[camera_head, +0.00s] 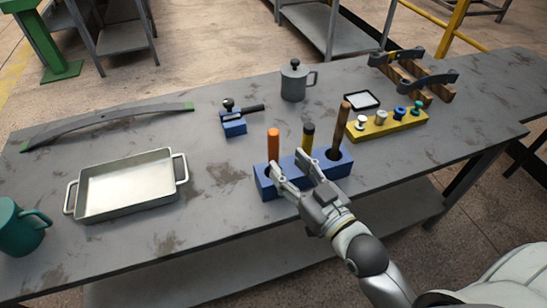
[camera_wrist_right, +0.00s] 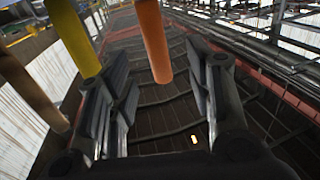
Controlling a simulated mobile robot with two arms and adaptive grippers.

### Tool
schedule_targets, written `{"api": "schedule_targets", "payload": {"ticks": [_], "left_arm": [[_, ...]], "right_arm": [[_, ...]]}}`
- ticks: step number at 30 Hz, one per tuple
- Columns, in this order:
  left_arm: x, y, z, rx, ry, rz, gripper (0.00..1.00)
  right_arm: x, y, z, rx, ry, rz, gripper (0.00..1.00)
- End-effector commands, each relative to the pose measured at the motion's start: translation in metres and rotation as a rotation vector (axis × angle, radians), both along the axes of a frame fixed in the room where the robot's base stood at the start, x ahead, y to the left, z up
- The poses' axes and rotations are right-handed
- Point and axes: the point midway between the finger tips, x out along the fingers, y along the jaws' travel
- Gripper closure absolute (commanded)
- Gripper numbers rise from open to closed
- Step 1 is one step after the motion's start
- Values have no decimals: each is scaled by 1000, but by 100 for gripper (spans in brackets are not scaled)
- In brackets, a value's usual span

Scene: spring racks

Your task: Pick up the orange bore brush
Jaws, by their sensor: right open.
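The orange bore brush (camera_head: 273,146) stands upright in a blue holder block (camera_head: 334,170), and only its orange handle shows. My right gripper (camera_head: 293,168) is open at the front of the block, with its fingertips close to the orange handle. In the right wrist view the orange handle (camera_wrist_right: 153,42) hangs in the gap between the two open fingers (camera_wrist_right: 160,95). I cannot tell whether they touch it. The brush's lower end is hidden in the block. My left gripper is not in view.
A black handle with a yellow part (camera_head: 308,138) and a brown wooden handle (camera_head: 341,126) stand in the same block. A yellow rack (camera_head: 392,125) with several knobs is to the right. A metal tray (camera_head: 82,196) lies left. A grey lidded pot (camera_head: 294,84) stands behind.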

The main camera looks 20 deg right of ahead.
Motion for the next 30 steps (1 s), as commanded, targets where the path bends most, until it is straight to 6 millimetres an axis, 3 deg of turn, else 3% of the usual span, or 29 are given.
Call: {"api": "schedule_targets", "payload": {"ticks": [3, 11, 19, 30], "left_arm": [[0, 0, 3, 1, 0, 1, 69], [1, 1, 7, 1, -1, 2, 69], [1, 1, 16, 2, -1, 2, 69], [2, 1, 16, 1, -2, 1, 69]], "right_arm": [[15, 3, 1, 0, 1, -1, 52], [31, 7, 1, 1, 1, 0, 52], [67, 13, 0, -1, 2, 0, 52], [74, 15, -2, -1, 3, 0, 55]]}}
